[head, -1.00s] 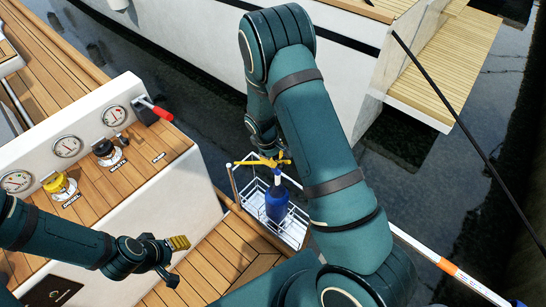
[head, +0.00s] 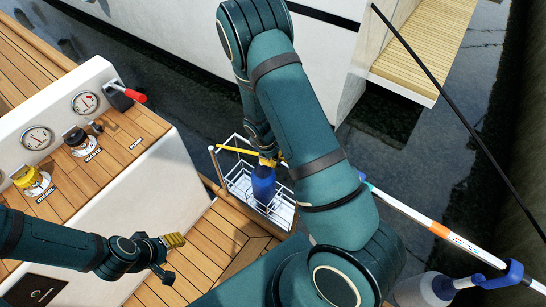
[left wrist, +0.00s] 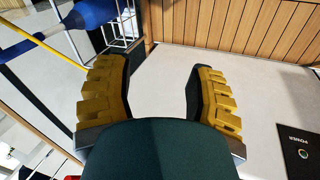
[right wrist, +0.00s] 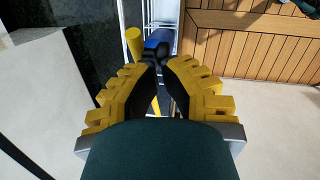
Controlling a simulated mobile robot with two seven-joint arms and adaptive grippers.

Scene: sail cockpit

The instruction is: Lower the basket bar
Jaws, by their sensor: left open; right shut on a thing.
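The yellow bar (head: 236,150) runs across above the basket near the bottle's top. My right gripper (head: 268,159) is shut on the bar near the bottle's neck; my forearm partly hides it. In the right wrist view the yellow bar (right wrist: 134,45) reaches the fingertips, the blue bottle (right wrist: 157,42) just beyond. My left gripper (head: 170,256) is open and empty, left of the basket; the left wrist view shows the bar (left wrist: 45,45) and bottle (left wrist: 90,14) beyond it.
The white console (head: 165,195) with gauges, caps and a red-handled lever (head: 132,94) stands left of the basket. Teak deck (head: 208,245) lies below. Water lies beyond.

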